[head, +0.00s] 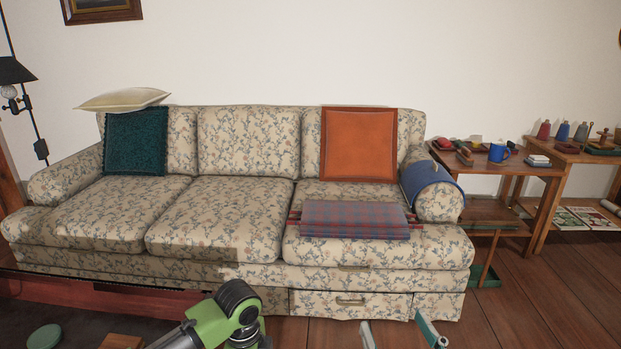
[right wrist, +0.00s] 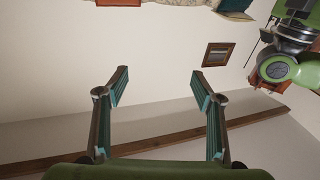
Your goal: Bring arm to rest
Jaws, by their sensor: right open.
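My right gripper (head: 394,326) shows at the bottom edge of the head view, in front of the sofa's drawer. Its two fingers stand wide apart with nothing between them. In the right wrist view the right gripper (right wrist: 158,88) is also open and empty, with plain wall behind it. A green and dark arm joint of mine (head: 233,314) shows at the bottom of the head view. My left gripper does not show.
A floral sofa (head: 230,258) fills the middle, bearing cushions and a folded plaid blanket (head: 355,220). Its lower drawer (head: 350,304) is near the right gripper. Wooden side tables (head: 545,172) with small items stand at right. Wooden floor (head: 540,290) is clear at the lower right.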

